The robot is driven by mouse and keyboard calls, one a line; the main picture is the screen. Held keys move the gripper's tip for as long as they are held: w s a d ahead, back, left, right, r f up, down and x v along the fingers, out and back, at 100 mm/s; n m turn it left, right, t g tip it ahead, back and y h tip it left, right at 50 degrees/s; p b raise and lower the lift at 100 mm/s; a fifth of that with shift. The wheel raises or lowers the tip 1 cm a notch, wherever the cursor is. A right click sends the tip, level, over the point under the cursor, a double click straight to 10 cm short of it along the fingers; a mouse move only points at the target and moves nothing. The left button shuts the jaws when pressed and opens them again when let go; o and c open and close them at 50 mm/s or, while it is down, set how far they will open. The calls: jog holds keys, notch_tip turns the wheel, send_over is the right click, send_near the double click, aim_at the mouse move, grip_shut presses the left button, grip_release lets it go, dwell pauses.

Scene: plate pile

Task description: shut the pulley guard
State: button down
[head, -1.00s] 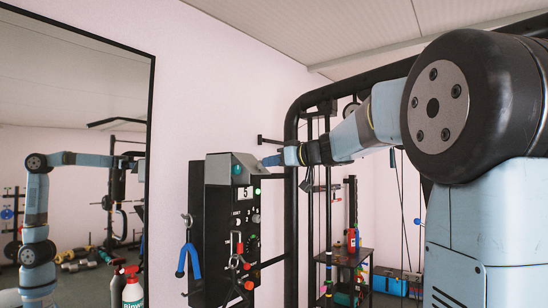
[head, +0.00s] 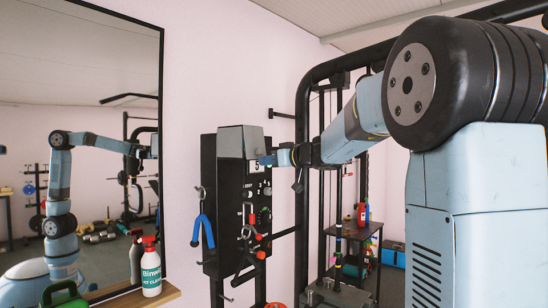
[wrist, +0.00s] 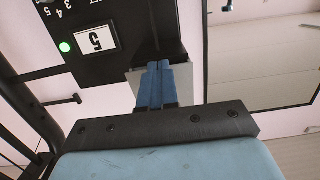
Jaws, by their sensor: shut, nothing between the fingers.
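The pulley guard appears to be the grey metal cover (head: 231,139) at the top of the black panel (head: 209,170). In the head view its grey faces look closed, with no wheel showing behind. My gripper (head: 264,160) is at the lower front of this cover, beside the "5" display (head: 256,166). In the wrist view my blue fingers (wrist: 160,65) are pressed together with nothing between them. They overlap a pale grey plate (wrist: 186,82), probably the guard. Whether they touch it I cannot tell.
A large mirror (head: 110,60) on the left wall reflects my arm. Blue-handled (head: 203,228) and red-handled grips hang on the panel. A black rack post (head: 302,190) stands right of it. A spray bottle (head: 151,266) is at lower left.

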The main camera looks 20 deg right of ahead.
jog(key=shift+w+a+f, duration=0.35)
jog(key=shift+w, duration=0.2)
dwell(0.4)
